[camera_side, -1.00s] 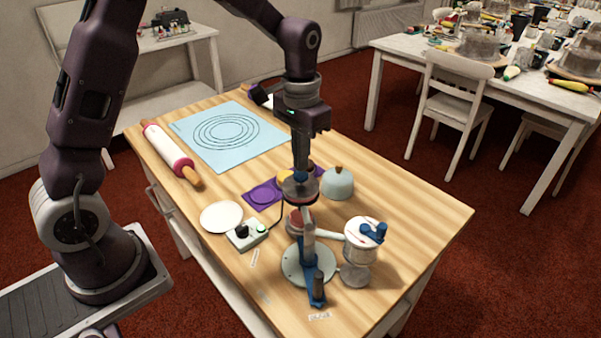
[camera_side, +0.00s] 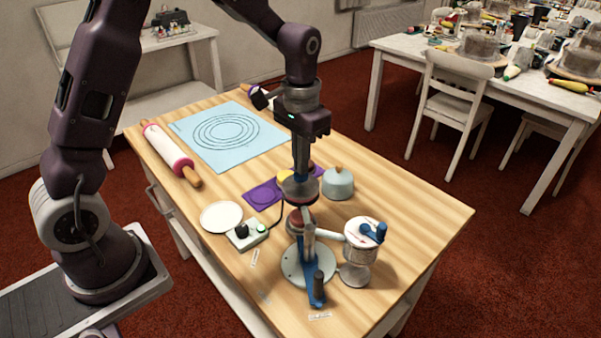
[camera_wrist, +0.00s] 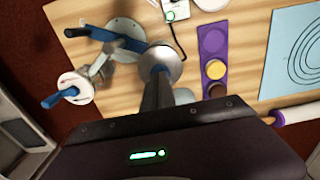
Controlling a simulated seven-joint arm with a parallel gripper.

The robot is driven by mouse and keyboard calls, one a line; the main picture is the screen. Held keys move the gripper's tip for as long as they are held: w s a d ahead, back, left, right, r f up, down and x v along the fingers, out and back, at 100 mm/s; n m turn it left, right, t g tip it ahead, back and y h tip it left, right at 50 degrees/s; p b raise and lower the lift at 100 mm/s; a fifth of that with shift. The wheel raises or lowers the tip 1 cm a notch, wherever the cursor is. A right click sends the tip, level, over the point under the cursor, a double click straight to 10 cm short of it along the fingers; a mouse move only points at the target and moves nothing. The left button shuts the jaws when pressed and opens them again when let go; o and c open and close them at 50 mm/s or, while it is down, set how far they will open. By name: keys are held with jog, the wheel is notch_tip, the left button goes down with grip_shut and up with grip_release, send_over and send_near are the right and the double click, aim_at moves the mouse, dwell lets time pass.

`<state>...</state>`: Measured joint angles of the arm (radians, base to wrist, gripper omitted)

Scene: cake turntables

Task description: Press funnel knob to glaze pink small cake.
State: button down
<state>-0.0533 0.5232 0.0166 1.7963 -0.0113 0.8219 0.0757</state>
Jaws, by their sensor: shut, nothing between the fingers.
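The metal funnel (camera_side: 300,190) hangs on a stand with a round grey base (camera_side: 292,268) and a blue lever (camera_side: 316,290). A pinkish-red small cake (camera_side: 293,224) is partly visible under the funnel. My gripper (camera_side: 301,176) is shut and empty, pointing down, its fingertips at the top of the funnel.
A control box (camera_side: 247,235) with a black knob and green button is left, near a white plate (camera_side: 221,217). A purple tray (camera_side: 258,195) and a pale blue lidded dome (camera_side: 338,184) stand behind.

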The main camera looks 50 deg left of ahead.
jog(key=shift+f, duration=0.9)
jog(key=shift+r, duration=0.5)
jog(key=shift+f, duration=0.45)
dwell(1.2)
jog(key=shift+r, duration=3.5)
